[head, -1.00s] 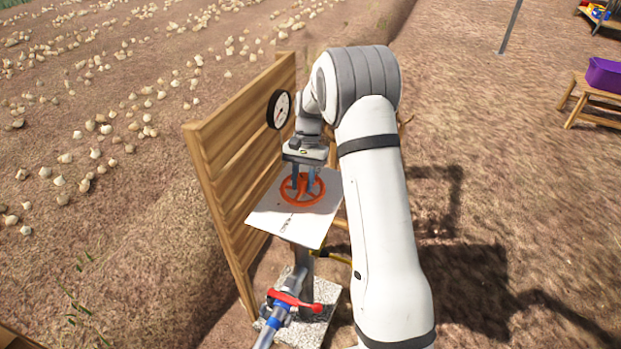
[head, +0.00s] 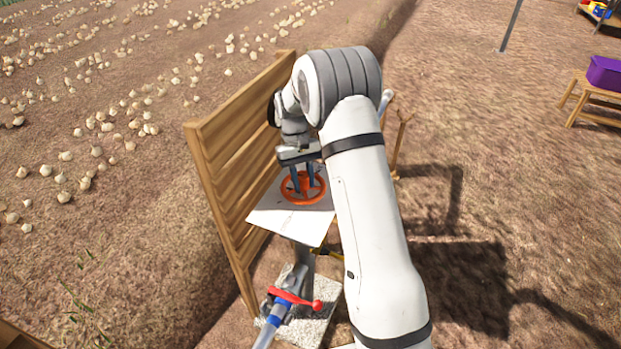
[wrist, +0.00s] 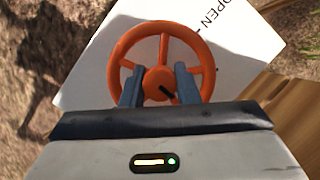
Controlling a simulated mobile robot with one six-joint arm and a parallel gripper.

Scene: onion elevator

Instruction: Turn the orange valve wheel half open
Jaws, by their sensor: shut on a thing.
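The orange valve wheel (head: 303,201) lies flat above a white plate (head: 270,222) in front of the wooden board. In the wrist view the wheel (wrist: 203,45) shows its rim, spokes and hub with a dark pointer mark. The white plate (wrist: 250,62) there carries the word OPEN and an arrow. My gripper (head: 304,187) points down into the wheel. In the wrist view its two fingers (wrist: 158,85) stand on either side of the hub, shut on the wheel. The lower part of the rim is hidden behind my gripper.
A slatted wooden board (head: 225,150) stands close on the left of the wheel. Below is a pipe with a red lever (head: 292,298) on a speckled base (head: 318,322). A purple crate (head: 605,73) sits on a wooden stand at far right.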

